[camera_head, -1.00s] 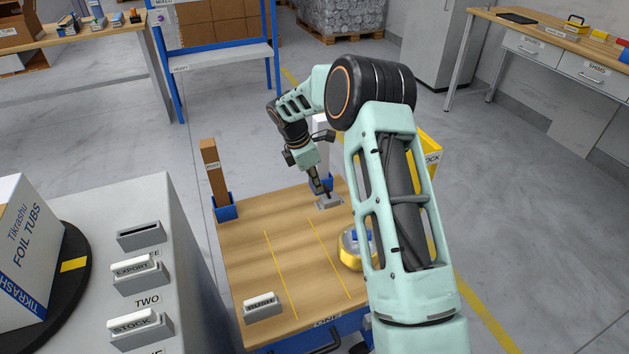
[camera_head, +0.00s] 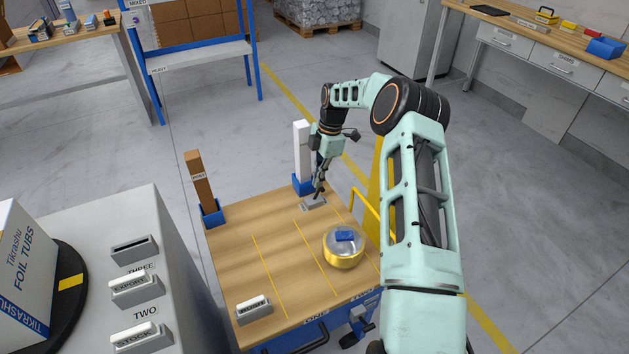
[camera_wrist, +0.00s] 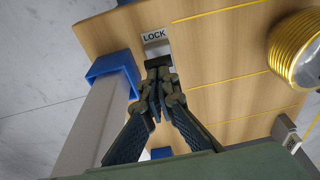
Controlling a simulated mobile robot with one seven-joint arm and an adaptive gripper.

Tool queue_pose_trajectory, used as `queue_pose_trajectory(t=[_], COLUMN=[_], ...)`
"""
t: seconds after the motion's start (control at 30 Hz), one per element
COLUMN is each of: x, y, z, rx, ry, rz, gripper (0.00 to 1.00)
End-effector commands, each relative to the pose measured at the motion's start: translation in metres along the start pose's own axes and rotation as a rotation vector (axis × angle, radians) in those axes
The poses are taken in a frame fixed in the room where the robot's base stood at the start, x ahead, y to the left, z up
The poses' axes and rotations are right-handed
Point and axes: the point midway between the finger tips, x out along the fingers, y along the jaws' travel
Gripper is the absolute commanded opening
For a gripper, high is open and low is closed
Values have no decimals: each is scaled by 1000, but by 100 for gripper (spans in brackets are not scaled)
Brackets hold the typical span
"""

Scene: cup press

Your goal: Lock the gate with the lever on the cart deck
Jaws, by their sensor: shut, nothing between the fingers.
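The lever's small grey base (camera_head: 313,204) sits on the far right part of the wooden cart deck (camera_head: 255,225). In the wrist view, a LOCK label (camera_wrist: 153,36) lies on this base, with a dark lever part (camera_wrist: 158,62) just in front of the fingertips. My gripper (camera_head: 319,194) points down at the lever with its fingers shut and empty. In the wrist view, my gripper's fingertips (camera_wrist: 159,77) are close to the dark part; I cannot tell if they touch. A yellow rail (camera_head: 366,207) stands at the deck's right edge, partly behind my arm; I cannot tell if it is the gate.
A white post (camera_head: 303,152) in a blue socket stands close to my gripper. A brown post (camera_head: 200,178) stands at the far left corner. A RUSH block (camera_head: 253,309) lies near the front.

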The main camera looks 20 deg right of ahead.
Motion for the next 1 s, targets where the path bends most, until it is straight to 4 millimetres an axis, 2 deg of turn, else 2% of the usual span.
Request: queue_pose_trajectory(t=[0.73,0.87,1.0], x=[-1,-5,-15], y=[0,2,6], z=[2,-10,-35], rx=[0,-2,-2], ry=[-1,-1,-2], rz=[-1,0,1], gripper=[0,0,0])
